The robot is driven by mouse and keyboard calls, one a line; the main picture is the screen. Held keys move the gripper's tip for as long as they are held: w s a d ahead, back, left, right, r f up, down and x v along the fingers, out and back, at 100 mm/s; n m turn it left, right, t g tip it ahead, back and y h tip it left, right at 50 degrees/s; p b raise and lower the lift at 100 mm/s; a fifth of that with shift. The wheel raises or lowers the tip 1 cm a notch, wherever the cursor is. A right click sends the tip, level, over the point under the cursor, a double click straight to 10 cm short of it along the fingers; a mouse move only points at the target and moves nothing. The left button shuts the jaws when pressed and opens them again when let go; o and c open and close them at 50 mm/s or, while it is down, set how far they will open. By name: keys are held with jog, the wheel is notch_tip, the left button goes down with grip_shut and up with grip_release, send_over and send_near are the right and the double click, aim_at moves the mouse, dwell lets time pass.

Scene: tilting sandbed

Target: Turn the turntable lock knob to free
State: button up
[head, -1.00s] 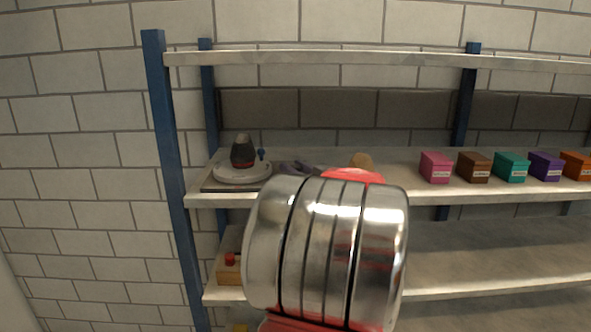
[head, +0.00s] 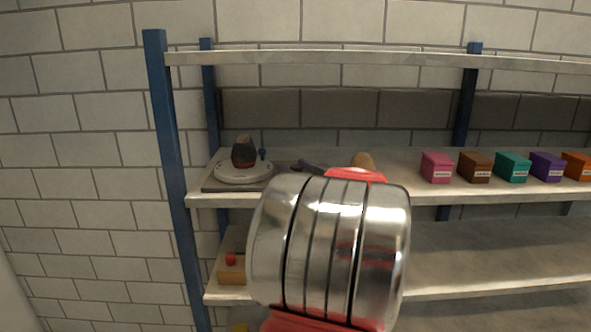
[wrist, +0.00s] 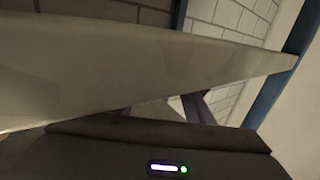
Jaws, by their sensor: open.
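The turntable (head: 243,172) is a white round disc on a dark base at the left end of the middle shelf. A dark vase-like object (head: 243,152) stands on it. A small blue knob (head: 263,154) shows at the disc's back right; its setting is too small to read. My gripper (head: 296,166) shows as a dark shape right of the turntable, partly hidden by my arm. It is open, and I see nothing held. In the wrist view its dark body and a purplish finger (wrist: 197,107) show below a pale shelf board; the knob is not visible there.
Several coloured boxes (head: 473,167) line the right of the middle shelf (head: 405,196). The upper shelf board (head: 380,60) runs overhead. A blue post (head: 168,140) stands left of the turntable. A wooden block with a red button (head: 231,268) sits on the shelf below.

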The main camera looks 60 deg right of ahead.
jog(key=shift+s, duration=0.1)
jog(key=v, duration=1.3)
jog(key=shift+s+a, duration=0.15)
jog(key=shift+s, duration=0.15)
